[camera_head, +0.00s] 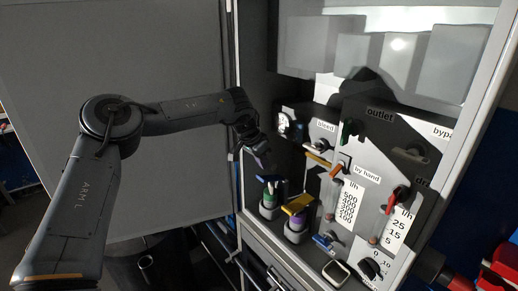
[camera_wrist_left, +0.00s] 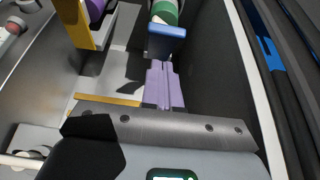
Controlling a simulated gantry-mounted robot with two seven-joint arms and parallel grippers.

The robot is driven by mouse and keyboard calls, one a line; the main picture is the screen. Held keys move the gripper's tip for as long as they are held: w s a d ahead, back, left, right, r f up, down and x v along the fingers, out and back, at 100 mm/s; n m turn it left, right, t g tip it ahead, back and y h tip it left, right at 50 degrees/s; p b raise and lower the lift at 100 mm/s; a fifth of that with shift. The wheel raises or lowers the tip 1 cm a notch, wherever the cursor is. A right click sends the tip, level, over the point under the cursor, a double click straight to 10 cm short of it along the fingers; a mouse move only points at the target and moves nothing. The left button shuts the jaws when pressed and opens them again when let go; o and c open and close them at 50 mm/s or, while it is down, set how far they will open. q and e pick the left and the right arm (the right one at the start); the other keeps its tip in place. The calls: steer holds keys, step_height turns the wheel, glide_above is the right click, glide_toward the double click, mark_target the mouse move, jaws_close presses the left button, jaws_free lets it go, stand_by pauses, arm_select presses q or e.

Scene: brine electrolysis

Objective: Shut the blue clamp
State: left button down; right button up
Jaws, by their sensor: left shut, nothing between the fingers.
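The blue clamp (camera_wrist_left: 167,30) has a flat blue handle and sits at the green-and-white part (camera_wrist_left: 165,10) at the top of the left wrist view. In the head view its handle (camera_head: 269,178) shows small above the green-and-white part, just below my left gripper (camera_head: 264,160). In the left wrist view the lavender fingers of my left gripper (camera_wrist_left: 163,72) are together and empty, their tips close to the blue handle. I cannot tell whether they touch it. Whether the clamp is open or shut is not clear. My right gripper is not in view.
A yellow clamp (camera_head: 298,204) sits on a purple part (camera_head: 296,221) to the right. Another blue handle (camera_head: 322,242) is lower right. The panel with a green handle (camera_head: 350,131) and a red handle (camera_head: 398,195) rises behind. A cabinet frame post (camera_head: 233,45) stands left of the opening.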

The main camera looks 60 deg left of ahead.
mark_target(263, 177)
arm_select(q)
steer(key=shift+s+f+p, duration=0.2)
steer(key=shift+s+f, duration=0.15)
steer(key=shift+f, duration=0.4)
steer(key=shift+s+f+p, duration=0.2)
steer(key=shift+s+f, duration=0.1)
steer(key=shift+f, duration=0.4)
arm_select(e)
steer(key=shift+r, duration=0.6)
